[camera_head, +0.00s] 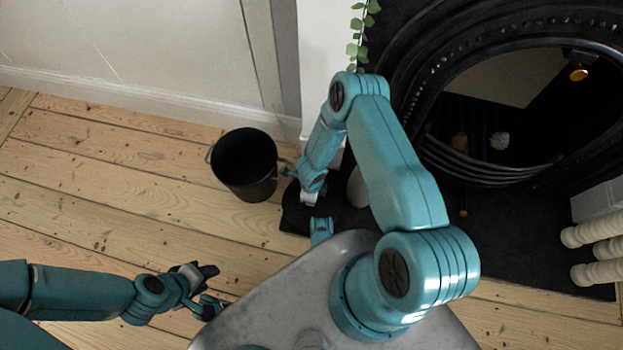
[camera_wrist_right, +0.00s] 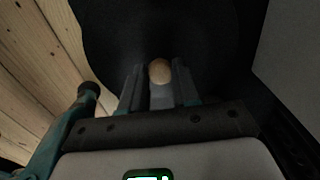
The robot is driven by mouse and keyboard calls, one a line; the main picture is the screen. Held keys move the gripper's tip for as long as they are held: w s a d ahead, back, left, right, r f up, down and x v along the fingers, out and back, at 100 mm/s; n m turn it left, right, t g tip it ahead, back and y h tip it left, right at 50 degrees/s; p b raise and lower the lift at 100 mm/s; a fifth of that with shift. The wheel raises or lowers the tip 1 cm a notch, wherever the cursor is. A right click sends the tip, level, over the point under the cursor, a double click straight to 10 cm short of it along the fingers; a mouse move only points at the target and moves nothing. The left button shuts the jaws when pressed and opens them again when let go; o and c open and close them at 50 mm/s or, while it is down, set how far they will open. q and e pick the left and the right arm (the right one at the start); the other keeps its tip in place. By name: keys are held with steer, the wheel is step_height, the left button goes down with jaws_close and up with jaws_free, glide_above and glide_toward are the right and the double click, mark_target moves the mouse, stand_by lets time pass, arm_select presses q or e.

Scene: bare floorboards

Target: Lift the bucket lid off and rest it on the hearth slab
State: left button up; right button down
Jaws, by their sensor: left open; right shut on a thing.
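The black bucket (camera_head: 233,178) stands upright on the floorboards, its top open and its inside dark. My right gripper (camera_wrist_right: 160,85) is shut on the pale wooden knob (camera_wrist_right: 159,70) of the dark round lid (camera_wrist_right: 108,28), seen in the right wrist view. In the head view my right wrist is to the right of the bucket, over the left end of the black hearth slab (camera_head: 480,225). The arm hides most of the lid there, and I cannot tell whether it touches the slab. My left gripper (camera_head: 216,287) is open and empty, low over the floor, nearer than the bucket.
The black fireplace (camera_head: 430,165) with its arched opening stands behind the slab at the right. A pale rounded object (camera_head: 357,188) sits beside my right arm. Cream rolls (camera_head: 594,250) lie at the slab's right end. A green trailing plant (camera_head: 357,38) hangs above. Floor left of the bucket is clear.

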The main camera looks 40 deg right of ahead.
steer(key=shift+f, duration=0.4)
steer(key=shift+f+b, duration=0.6)
steer(key=shift+b, duration=0.15)
steer(key=c, duration=0.8)
jaws_free()
steer(key=shift+o, duration=0.2)
step_height(320, 180, up, 16)
steer(key=p, duration=0.7)
steer(key=shift+r, duration=0.2)
